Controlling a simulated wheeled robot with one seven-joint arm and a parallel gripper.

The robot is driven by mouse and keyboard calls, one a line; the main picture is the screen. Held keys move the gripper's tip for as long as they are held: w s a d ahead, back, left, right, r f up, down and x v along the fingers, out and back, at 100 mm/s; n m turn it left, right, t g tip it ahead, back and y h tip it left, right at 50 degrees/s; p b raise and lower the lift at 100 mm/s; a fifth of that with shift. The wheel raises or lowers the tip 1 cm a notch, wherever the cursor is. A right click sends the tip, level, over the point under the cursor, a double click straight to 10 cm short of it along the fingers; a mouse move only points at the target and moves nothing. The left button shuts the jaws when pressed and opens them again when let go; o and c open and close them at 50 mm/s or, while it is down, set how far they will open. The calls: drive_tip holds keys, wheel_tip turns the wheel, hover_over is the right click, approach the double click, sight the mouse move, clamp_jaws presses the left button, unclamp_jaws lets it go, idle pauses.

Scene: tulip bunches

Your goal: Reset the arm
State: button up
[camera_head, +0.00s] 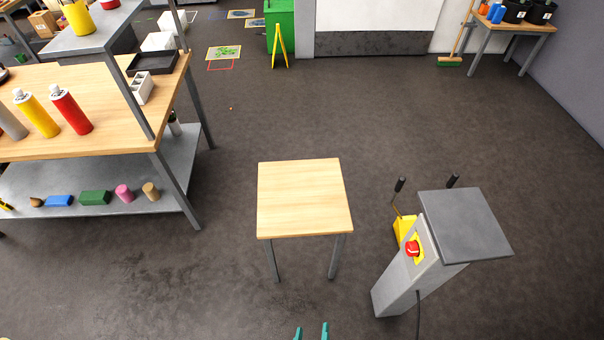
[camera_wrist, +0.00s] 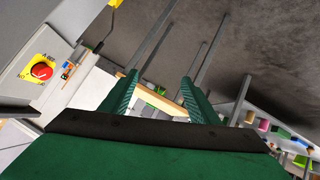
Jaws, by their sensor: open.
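My gripper (camera_head: 311,332) shows only as two teal fingertips at the bottom edge in the head view. In the wrist view my gripper (camera_wrist: 155,98) has two green fingers standing apart with nothing between them. In the head view a small wooden-topped table (camera_head: 304,198) stands beyond my gripper, and its top is bare. The rest of my arm is out of the head view.
A grey pedestal (camera_head: 466,224) with a red emergency button (camera_head: 412,248) stands at right; the button also shows in the wrist view (camera_wrist: 41,71). A workbench (camera_head: 90,133) at left holds spray cans (camera_head: 71,110). Dark floor (camera_head: 330,105) beyond the small table is mostly free.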

drive_tip(key=s+a+r+m+t+y, duration=0.1)
drive_tip(key=s+r+t, duration=0.1)
drive_tip(key=r, duration=0.9)
drive_tip(key=s+a+r+m+t+y, duration=0.1)
drive_tip(key=s+r, duration=0.3)
drive_tip(key=r, duration=0.6)
drive_tip(key=shift+s+a+r+m+t, duration=0.2)
drive_tip(key=shift+a+r+m+t, duration=0.3)
drive_tip(key=shift+t, duration=0.4)
